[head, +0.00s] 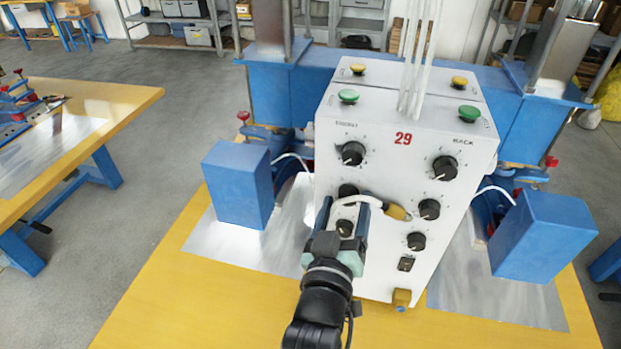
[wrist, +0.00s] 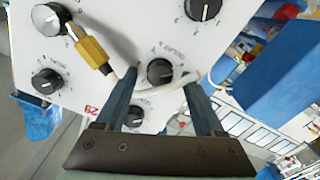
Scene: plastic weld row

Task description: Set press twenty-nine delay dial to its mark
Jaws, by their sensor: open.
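The press control box (head: 385,275) is white with a red 29 and several black dials. A black dial in its middle left (head: 348,190) sits partly behind my gripper (head: 346,204). In the wrist view this dial (wrist: 160,71) lies between and just beyond the open fingertips of my gripper (wrist: 164,82). A white cable (wrist: 150,90) passes between the fingers by the dial's edge. The fingers hold nothing visible.
A yellow connector (head: 397,212) with the cable sticks out beside my gripper. Other dials are close: upper left (head: 353,153), lower left (head: 345,228), middle right (head: 429,209). Blue blocks (head: 238,184) and (head: 543,237) flank the box on the yellow table (head: 165,305).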

